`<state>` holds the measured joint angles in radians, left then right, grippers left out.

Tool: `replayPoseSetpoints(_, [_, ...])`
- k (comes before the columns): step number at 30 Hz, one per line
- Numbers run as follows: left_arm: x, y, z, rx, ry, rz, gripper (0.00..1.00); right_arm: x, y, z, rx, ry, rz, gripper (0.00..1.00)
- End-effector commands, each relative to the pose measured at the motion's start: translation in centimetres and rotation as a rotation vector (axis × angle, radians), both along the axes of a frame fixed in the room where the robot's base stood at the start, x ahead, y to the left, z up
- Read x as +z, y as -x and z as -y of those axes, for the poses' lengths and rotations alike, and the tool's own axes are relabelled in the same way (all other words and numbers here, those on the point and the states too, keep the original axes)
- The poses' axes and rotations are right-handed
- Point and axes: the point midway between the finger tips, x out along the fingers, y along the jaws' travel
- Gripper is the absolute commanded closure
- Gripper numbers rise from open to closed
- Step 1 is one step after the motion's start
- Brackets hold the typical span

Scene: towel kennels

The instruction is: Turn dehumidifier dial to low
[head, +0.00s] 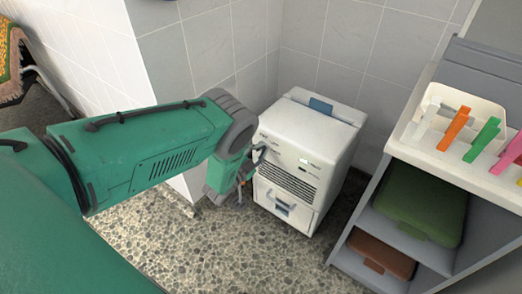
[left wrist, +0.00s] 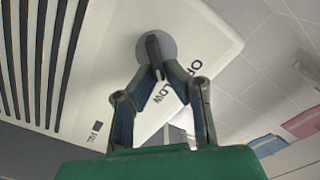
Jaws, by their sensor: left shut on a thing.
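The white dehumidifier (head: 317,128) stands on the floor in the tiled corner, its dial side facing me. My left gripper (head: 262,149) is at the upper left of its front, and my arm hides the dial in the head view. In the left wrist view, the round grey dial (left wrist: 170,46) has a dark raised grip bar (left wrist: 152,48). My left fingers (left wrist: 158,73) come together on the near end of this bar. The labels OFF and LOW (left wrist: 166,92) lie to the right and below the dial. The exact pointer setting cannot be told. My right gripper is not in view.
A grey shelf unit at right holds a green folded item (head: 420,200) and a brown one (head: 377,255). A white tray (head: 440,97) with several coloured clips stands on top. The dehumidifier has vent slats (left wrist: 40,60) and a lower front handle (head: 281,207). Pebbled floor (head: 255,250) in front is clear.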

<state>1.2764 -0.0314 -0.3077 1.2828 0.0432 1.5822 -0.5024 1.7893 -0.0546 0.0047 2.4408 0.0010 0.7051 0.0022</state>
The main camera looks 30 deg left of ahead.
Motion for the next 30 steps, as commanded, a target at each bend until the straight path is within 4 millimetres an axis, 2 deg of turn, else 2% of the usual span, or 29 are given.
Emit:
replayPoseSetpoints(5, [-0.4, 0.3, 0.2, -0.001, 0.003, -0.012, 1.0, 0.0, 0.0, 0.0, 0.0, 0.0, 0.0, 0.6])
replayPoseSetpoints(6, [-0.5, 0.3, 0.2, -0.001, 0.003, -0.012, 0.83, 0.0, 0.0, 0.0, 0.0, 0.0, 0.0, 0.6])
replayPoseSetpoints(7, [-0.5, 0.3, 0.2, -0.001, 0.003, -0.012, 0.73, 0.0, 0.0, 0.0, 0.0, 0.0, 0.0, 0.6])
replayPoseSetpoints(8, [-0.4, 0.3, 0.1, -0.001, 0.003, -0.012, 0.71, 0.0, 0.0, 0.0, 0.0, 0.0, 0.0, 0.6])
replayPoseSetpoints(16, [-0.2, 0.2, 0.1, -0.001, 0.003, -0.005, 0.71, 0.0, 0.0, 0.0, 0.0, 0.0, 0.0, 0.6])
replayPoseSetpoints(20, [-0.2, 0.8, 0.0, 0.0, 0.003, -0.006, 0.71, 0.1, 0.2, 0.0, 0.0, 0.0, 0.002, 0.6])
replayPoseSetpoints(23, [-0.3, 2.3, -0.2, 0.001, 0.002, -0.009, 0.71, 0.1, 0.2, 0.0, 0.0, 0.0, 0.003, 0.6])
replayPoseSetpoints(30, [-0.3, 7.4, -0.5, 0.0, 0.002, -0.01, 0.71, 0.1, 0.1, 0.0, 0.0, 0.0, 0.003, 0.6])
